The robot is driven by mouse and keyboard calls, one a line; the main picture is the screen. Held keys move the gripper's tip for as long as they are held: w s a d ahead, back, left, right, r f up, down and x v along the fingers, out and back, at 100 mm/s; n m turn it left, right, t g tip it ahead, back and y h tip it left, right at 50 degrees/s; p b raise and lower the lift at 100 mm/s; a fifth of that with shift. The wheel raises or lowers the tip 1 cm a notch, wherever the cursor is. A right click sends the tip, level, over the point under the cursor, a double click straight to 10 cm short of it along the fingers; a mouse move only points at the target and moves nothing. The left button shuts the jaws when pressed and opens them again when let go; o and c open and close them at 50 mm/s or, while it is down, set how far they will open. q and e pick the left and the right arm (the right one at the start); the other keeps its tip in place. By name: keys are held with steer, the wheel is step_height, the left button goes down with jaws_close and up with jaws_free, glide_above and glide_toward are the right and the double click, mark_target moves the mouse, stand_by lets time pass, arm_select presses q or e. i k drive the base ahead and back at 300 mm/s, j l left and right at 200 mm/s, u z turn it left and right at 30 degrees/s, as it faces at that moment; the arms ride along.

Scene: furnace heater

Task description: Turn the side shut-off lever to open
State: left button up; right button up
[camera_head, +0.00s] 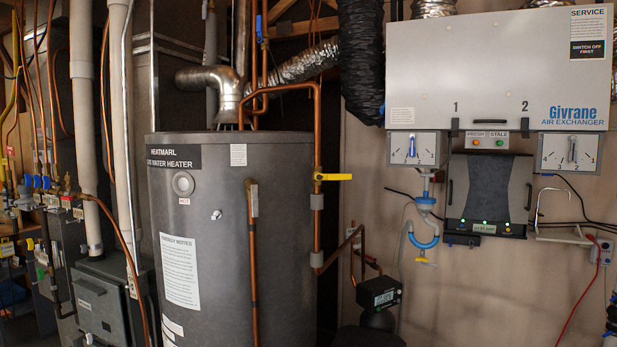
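A yellow lever (334,177) sits on the vertical copper pipe at the right side of the grey water heater (215,270). The lever points to the right, roughly level, across the upright pipe. A second, smaller yellow lever (426,263) is on the blue and white drain pipe below the air exchanger, at the right. Neither of my grippers can be made out in the head view, and nothing touches the levers.
The air exchanger (480,70) hangs on the wall at upper right, with a dark panel (489,190) below it. A black device with a display (378,293) stands right of the heater. Pipes and several valves crowd the left. Bare wall surrounds the drain pipe.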

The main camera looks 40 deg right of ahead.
mark_target(319, 176)
steer(key=i+l+u, duration=0.1)
steer(key=l+u, duration=0.3)
steer(key=l, duration=0.55)
steer(key=l+u, duration=0.4)
steer(key=l, duration=1.05)
steer(key=k+l+u, duration=0.1)
steer(key=l, duration=0.4)
steer(key=k+l, duration=0.1)
steer(key=l, duration=0.4)
steer(key=l+u, duration=0.1)
steer(key=l, duration=0.35)
steer(key=k, duration=0.05)
